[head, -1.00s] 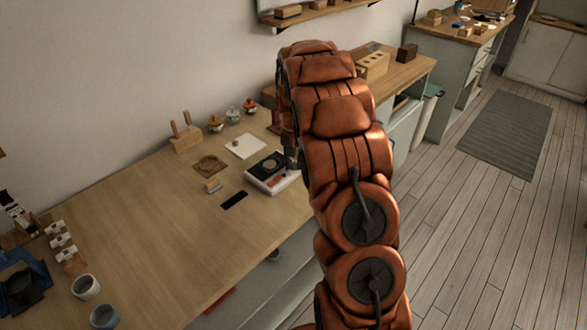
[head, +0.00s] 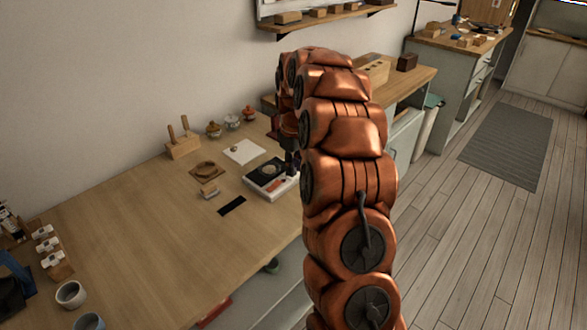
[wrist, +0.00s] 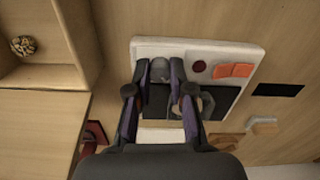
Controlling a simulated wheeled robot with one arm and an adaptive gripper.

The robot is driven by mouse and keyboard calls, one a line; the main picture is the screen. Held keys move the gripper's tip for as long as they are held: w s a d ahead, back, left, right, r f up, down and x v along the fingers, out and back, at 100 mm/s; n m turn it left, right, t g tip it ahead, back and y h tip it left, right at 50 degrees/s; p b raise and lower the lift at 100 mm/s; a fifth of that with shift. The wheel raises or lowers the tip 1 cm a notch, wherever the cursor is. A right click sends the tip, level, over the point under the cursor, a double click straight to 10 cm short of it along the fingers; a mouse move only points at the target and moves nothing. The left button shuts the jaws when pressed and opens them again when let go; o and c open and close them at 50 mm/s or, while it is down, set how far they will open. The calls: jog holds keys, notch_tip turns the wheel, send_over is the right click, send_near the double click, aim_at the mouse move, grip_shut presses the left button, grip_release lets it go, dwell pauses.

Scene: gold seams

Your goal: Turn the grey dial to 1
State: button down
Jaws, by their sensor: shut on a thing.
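The grey dial (wrist: 160,70) sits on a white box-shaped device (wrist: 205,46), near one end, in the wrist view. My gripper (wrist: 160,66) has a finger on each side of the dial and is shut on it. The dial's markings and its setting cannot be read. The device also shows in the head view (head: 284,191), at the table's right edge, beside my arm. There the dial is hidden behind my arm, and only a dark part of my gripper shows.
A red-brown round knob (wrist: 199,66) and orange switches (wrist: 235,70) share the device's face. A black strip (head: 232,206), a small block (head: 209,190) and a white sheet (head: 244,152) lie nearby.

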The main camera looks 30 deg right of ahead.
jog(key=shift+n, duration=1.9)
jog(key=c, duration=1)
grip_release()
jog(key=shift+c, duration=0.2)
notch_tip(320, 180, up, 12)
